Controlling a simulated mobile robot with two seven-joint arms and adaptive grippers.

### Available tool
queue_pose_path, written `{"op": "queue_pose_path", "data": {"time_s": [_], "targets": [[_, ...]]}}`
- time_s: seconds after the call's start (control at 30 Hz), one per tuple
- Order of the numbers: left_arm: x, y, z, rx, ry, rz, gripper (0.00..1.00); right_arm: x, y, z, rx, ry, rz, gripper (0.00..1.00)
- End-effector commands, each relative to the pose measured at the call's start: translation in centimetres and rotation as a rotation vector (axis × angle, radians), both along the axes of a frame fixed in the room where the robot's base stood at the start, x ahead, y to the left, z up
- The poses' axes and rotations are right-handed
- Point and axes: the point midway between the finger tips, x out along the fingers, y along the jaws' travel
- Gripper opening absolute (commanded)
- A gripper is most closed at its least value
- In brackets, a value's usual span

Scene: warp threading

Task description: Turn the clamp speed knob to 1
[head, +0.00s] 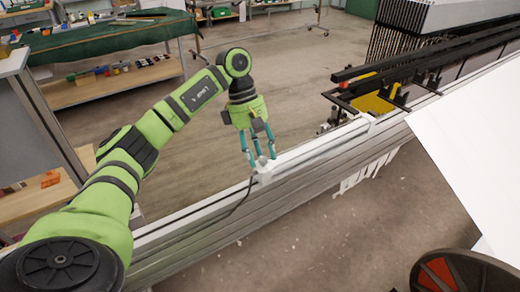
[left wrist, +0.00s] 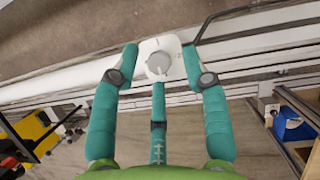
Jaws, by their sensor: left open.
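The clamp speed knob is a round grey dial (left wrist: 158,63) on a small white box (left wrist: 143,47), seen in the left wrist view. In the head view the white box (head: 264,176) sits on the long white rail, with a dark cable leaving it. My left gripper (left wrist: 158,75) has three teal fingers, spread open. Two fingertips are on either side of the box and the third is just below the dial. In the head view the left gripper (head: 262,160) points down at the box. I cannot tell whether the fingers touch it. My right gripper is not in view.
The long metal rail (head: 325,152) runs diagonally across the head view. A warping machine with black bars and yellow parts (head: 372,104) stands at the upper right. A white panel (head: 470,130) is at the right. Workbenches (head: 112,83) stand at the back left.

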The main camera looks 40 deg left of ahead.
Motion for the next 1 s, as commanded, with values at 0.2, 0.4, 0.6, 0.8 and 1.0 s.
{"op": "queue_pose_path", "data": {"time_s": [0.2,0.4,0.6,0.8,1.0], "targets": [[0.0,0.0,0.0,0.0,0.0,0.0,0.0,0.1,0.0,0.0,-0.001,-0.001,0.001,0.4],[0.0,0.0,0.0,0.001,0.001,0.001,0.0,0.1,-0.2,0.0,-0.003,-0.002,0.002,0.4],[-0.1,0.1,-0.1,0.001,0.002,0.036,0.0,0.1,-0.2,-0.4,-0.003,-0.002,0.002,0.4],[-0.2,0.1,-0.3,0.003,0.002,0.139,0.0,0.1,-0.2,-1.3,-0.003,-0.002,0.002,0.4],[-0.5,0.2,-0.4,0.005,0.001,0.306,0.0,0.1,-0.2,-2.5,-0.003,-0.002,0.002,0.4]]}}
